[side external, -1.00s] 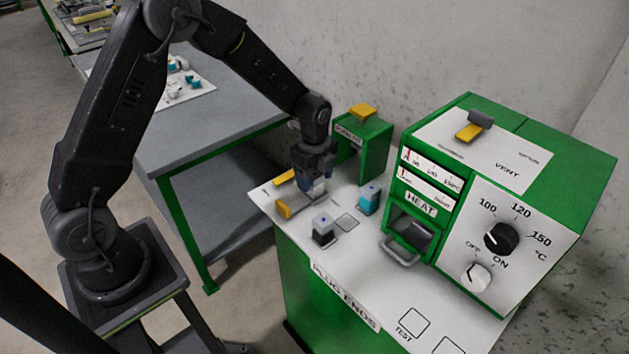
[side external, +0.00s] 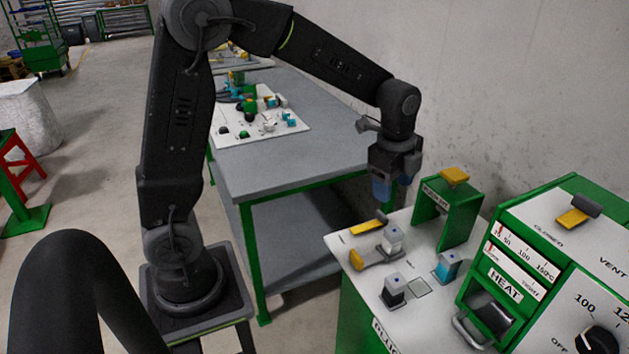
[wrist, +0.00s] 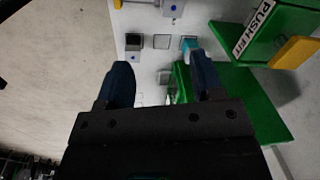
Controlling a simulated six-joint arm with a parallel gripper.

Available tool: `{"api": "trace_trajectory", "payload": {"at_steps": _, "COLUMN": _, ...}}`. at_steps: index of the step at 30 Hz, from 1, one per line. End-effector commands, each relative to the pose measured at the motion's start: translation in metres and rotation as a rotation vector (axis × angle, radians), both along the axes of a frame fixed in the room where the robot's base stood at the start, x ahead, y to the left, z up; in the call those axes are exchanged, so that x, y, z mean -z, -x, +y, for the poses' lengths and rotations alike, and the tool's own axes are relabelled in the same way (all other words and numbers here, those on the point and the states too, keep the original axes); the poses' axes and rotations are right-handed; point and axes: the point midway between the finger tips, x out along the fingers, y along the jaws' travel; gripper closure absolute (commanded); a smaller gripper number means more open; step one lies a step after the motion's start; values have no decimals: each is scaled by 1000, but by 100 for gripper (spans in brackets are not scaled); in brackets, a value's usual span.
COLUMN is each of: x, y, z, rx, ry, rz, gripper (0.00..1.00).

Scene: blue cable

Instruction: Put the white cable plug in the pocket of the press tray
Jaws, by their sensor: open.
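My gripper (side external: 393,190) hangs open and empty above the left end of the white worktop; its two dark blue fingers also show apart in the wrist view (wrist: 160,70). A white plug block (side external: 392,240) stands upright below the gripper, beside the yellow parts at the tray; it also shows at the top of the wrist view (wrist: 172,9). Whether it is fully seated in a pocket I cannot tell. A second pale block with a dark base (side external: 394,290) stands nearer the front. A teal block (side external: 448,266) stands to its right. No cable is clearly visible.
A green press stand (side external: 447,220) with a yellow top is right of the gripper. The green heater box (side external: 530,255) fills the right side. Yellow levers (side external: 369,226) lie left of the white block. An empty outlined square (side external: 419,288) lies between the front blocks.

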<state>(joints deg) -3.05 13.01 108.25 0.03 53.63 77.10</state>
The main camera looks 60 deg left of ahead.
Motion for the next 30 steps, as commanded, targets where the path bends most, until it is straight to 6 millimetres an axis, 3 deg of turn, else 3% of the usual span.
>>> {"api": "trace_trajectory", "payload": {"at_steps": 1, "x": -20, "y": 16, "z": -3, "rx": -91, "ry": 9, "rz": -41, "gripper": 39}}
{"api": "trace_trajectory", "payload": {"at_steps": 6, "x": -61, "y": 75, "z": -11, "rx": -453, "ry": 72, "rz": -153, "gripper": 39}}
{"api": "trace_trajectory", "payload": {"at_steps": 10, "x": -79, "y": 121, "z": -16, "rx": -723, "ry": 152, "rz": -235, "gripper": 39}}
{"api": "trace_trajectory", "payload": {"at_steps": 15, "x": -85, "y": 170, "z": -20, "rx": -1023, "ry": 271, "rz": -310, "gripper": 39}}
{"api": "trace_trajectory", "payload": {"at_steps": 21, "x": -81, "y": 198, "z": -22, "rx": -1214, "ry": 362, "rz": -345, "gripper": 39}}
{"api": "trace_trajectory", "payload": {"at_steps": 30, "x": -80, "y": 202, "z": -22, "rx": -1247, "ry": 377, "rz": -347, "gripper": 39}}
